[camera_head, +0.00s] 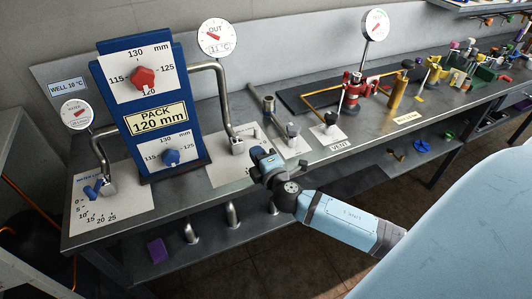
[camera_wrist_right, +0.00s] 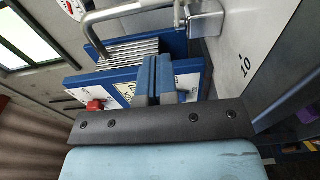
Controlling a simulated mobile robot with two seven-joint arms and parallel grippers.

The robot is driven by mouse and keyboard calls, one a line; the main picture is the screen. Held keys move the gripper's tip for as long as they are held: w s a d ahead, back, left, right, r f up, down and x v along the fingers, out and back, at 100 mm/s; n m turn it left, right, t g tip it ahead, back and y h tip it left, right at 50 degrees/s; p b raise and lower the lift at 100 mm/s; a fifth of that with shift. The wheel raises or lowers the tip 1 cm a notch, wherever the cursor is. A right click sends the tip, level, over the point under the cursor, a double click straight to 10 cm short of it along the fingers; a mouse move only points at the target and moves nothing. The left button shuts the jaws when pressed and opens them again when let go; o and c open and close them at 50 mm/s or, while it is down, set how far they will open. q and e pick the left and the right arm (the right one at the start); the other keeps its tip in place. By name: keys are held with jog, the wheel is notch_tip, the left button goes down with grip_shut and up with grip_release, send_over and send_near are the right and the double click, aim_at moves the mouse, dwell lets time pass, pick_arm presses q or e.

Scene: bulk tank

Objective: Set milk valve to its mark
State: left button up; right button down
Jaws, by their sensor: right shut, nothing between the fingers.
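My right gripper (camera_head: 259,154) comes in from the right in the head view and is over the front of the middle white scale plate (camera_head: 225,172). Its blue fingers (camera_wrist_right: 157,78) are together and empty in the right wrist view. A metal valve body (camera_head: 238,145) with a bent pipe rises from this plate, below the round OUT dial (camera_head: 215,37). My gripper hides much of the plate and its label, so I cannot read the valve's name or make out its handle and mark. In the wrist view the plate shows the number 10 (camera_wrist_right: 245,66). My left gripper is not in view.
Left of the gripper stands a blue PACK 120 mm board (camera_head: 157,119) with a red knob (camera_head: 143,77) and a blue knob (camera_head: 171,156). A water valve with a blue lever (camera_head: 93,190) is at the far left. Right are small levers (camera_head: 329,121) and fittings.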

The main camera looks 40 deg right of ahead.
jog(key=w+d, duration=0.2)
jog(key=w, duration=0.1)
jog(key=shift+w+d, duration=0.2)
jog(key=shift+w, duration=0.1)
jog(key=shift+w+d+p, duration=0.3)
jog(key=shift+w+d, duration=0.05)
jog(key=shift+d, duration=0.25)
